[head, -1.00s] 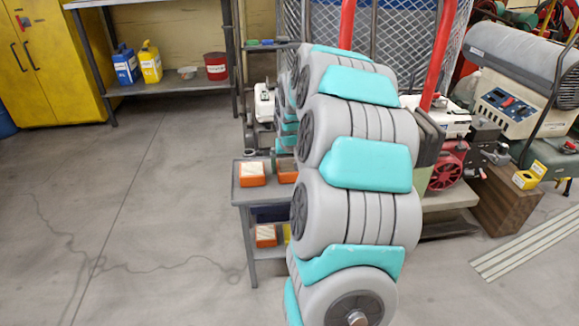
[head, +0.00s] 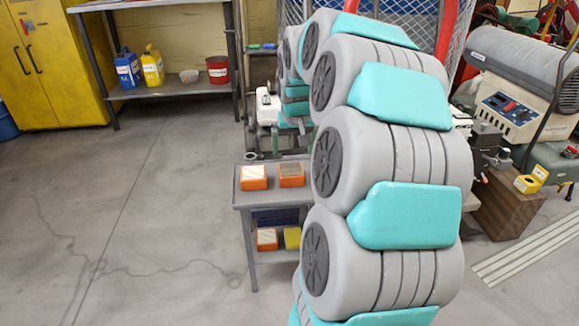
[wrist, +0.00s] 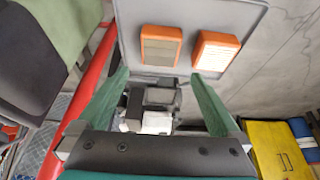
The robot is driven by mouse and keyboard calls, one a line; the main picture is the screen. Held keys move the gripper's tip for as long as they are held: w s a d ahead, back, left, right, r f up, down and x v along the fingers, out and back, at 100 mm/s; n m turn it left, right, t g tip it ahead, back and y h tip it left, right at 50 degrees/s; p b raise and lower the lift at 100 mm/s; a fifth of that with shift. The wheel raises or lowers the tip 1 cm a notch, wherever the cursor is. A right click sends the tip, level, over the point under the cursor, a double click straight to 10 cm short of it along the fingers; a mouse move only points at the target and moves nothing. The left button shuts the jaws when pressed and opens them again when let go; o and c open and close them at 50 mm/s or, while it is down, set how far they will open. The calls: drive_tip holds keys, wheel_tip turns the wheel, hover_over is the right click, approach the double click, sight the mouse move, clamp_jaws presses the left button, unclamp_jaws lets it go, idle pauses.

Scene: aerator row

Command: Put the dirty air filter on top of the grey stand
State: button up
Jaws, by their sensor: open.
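A grey two-level stand (head: 245,199) is in the middle of the head view. On its top are two orange-framed filters: the dirty air filter (head: 291,175), with a grey-brown face, and a clean one (head: 254,177) with a whitish face to its left. In the wrist view the dirty filter (wrist: 161,46) and the clean filter (wrist: 214,52) lie on the grey top (wrist: 225,13). My gripper (wrist: 160,76) is open and empty, its green fingers apart and pointing toward the stand top. The fingertips appear short of the dirty filter. My gripper is hidden in the head view.
The stand's lower shelf holds an orange filter (head: 267,239) and a yellow box (head: 292,237). A yellow cabinet (head: 55,65) and a shelf (head: 170,90) with jugs stand at the back left. Machines crowd the right. The floor left of the stand is clear.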

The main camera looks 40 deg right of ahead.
drive_tip(key=s+a+f+n+g+y, duration=0.1)
drive_tip(key=s+a+n, duration=0.1)
drive_tip(key=s+a, duration=0.5)
drive_tip(key=s+a+f+n+g+y, duration=0.1)
drive_tip(key=s+a, duration=0.1)
drive_tip(key=a, duration=0.9)
drive_tip(key=s+a+f+n+g, duration=0.1)
drive_tip(key=s+a+f, duration=0.1)
drive_tip(key=s+a, duration=0.4)
drive_tip(key=s+a+f+n+g, duration=0.2)
drive_tip(key=s+a, duration=0.4)
drive_tip(key=s, duration=0.9)
drive_tip(key=shift+s+f+g, duration=0.3)
drive_tip(key=shift+s+f, duration=0.05)
drive_tip(key=shift+f, duration=0.2)
drive_tip(key=shift+a, duration=0.1)
